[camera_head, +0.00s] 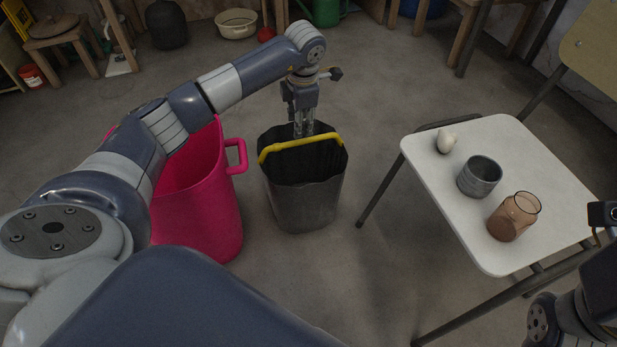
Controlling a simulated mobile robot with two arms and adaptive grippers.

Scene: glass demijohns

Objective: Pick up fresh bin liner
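I cannot make out a separate bin liner in the head view. A dark grey bin (305,207) with a yellow handle (300,142) stands upright on the floor, its inside dark. Whether a liner lies in it cannot be told. My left gripper (304,130) points down at the far side of the bin's mouth, behind the yellow handle. Its two fingers are close together, and their tips are partly lost against the dark bin. My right arm shows only in part at the lower right edge, and its fingers are out of view.
A tall pink bucket (205,205) stands left of the bin, partly behind my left arm. Floor (345,270) in front is clear.

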